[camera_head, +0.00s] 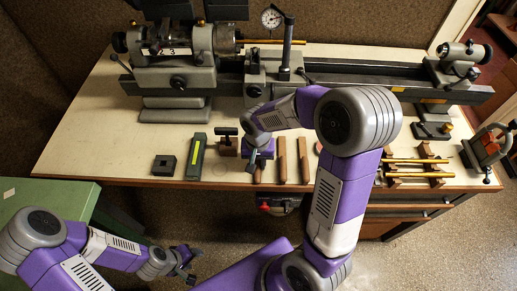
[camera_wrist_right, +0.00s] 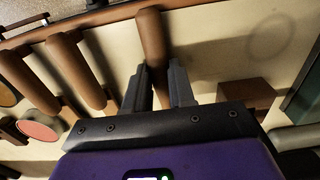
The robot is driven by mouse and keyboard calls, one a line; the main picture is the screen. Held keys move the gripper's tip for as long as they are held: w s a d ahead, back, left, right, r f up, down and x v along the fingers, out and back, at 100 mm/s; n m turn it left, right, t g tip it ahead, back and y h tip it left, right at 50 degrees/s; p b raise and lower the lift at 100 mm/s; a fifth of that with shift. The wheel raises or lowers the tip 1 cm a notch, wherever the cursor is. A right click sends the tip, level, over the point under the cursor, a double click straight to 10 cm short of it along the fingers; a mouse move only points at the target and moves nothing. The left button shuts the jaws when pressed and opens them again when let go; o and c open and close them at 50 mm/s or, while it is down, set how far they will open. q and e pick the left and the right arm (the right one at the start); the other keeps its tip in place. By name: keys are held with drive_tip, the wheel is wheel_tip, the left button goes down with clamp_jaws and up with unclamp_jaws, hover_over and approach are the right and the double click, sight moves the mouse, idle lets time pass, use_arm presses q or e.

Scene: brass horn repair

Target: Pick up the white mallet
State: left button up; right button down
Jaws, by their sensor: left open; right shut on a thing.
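My right gripper (camera_head: 254,162) is low over the bench near its front edge. In the right wrist view, its two dark fingers (camera_wrist_right: 159,88) are shut on a brown wooden handle (camera_wrist_right: 151,38), which passes between them. The head at the end of this handle is hidden behind the gripper, so I cannot tell its colour. No white mallet head shows clearly in either view. My left gripper (camera_head: 187,265) is open and empty, low at the left and away from the bench.
Two more wooden handles (camera_head: 282,160) (camera_head: 303,160) lie to the right of my right gripper. A small black-headed hammer (camera_head: 227,133), a dark bar (camera_head: 196,156) and a black block (camera_head: 165,165) are to the left. A lathe (camera_head: 330,70) fills the back; brass rods (camera_head: 418,161) lie right.

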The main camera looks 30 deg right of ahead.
sight(258, 163)
wheel_tip(258, 163, up, 10)
drive_tip(key=p, duration=0.3)
idle(0.4)
